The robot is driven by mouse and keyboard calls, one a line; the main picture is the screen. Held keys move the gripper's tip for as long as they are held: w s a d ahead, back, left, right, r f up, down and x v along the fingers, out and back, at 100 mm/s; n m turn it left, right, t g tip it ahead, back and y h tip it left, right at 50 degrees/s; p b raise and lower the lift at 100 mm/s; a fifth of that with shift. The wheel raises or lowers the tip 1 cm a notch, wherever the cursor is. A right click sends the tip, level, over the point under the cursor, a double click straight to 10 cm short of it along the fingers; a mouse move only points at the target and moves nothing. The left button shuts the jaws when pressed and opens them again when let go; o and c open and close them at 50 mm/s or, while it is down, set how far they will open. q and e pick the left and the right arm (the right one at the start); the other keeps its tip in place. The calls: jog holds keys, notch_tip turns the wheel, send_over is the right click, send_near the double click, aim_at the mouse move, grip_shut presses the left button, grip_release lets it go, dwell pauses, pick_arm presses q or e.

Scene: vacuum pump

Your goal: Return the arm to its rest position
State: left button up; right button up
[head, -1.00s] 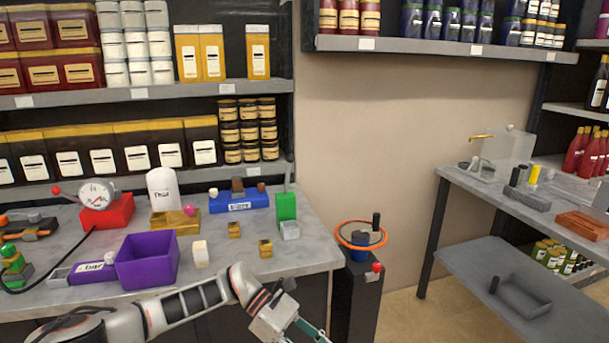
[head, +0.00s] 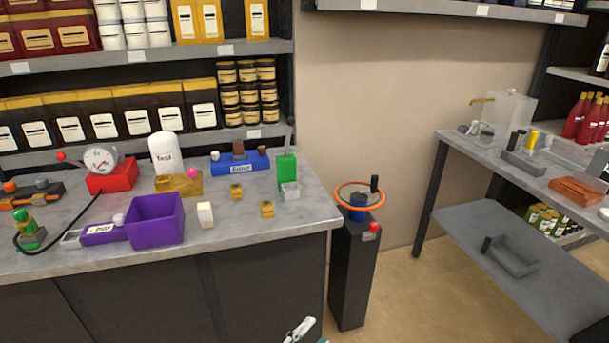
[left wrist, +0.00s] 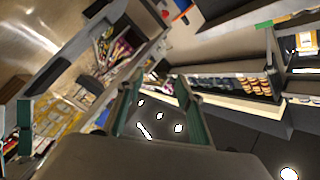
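My left gripper shows in the left wrist view (left wrist: 158,98), with its two teal fingers apart and nothing between them. In the head view only a small white part of my left arm (head: 299,330) shows at the bottom edge, in front of the bench and below its top. The rest of that arm is out of the head view. My right arm and gripper do not show in either view.
A grey bench (head: 285,222) at left bears a purple box (head: 156,222), a red gauge block (head: 112,177) and other parts. A black pedestal (head: 352,270) with an orange handwheel (head: 360,197) stands right of it. Open floor (head: 440,300) lies farther right.

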pick_arm(q)
jog(key=s+a+f+n+g+y, duration=0.1)
jog(key=s+a+f+n+y, duration=0.2)
jog(key=a, duration=0.4)
jog(key=s+a+f+n+g+y, duration=0.1)
jog(key=s+a+f+n+y, duration=0.2)
jog(key=s+a+f+n, duration=0.2)
jog(key=s+a+f+n+g+y, duration=0.1)
jog(key=s+a+f+n+y, duration=0.2)
jog(key=a, duration=0.6)
jog(key=s+f+n, duration=0.2)
jog(key=s+n, duration=0.1)
jog(key=s, duration=0.1)
jog(key=shift+s+a+g+p, duration=0.35)
jog(key=shift+a+g+p, duration=0.05)
jog(key=shift+c, duration=1.2)
jog(key=shift+w+d, duration=0.1)
jog(key=shift+d, duration=0.05)
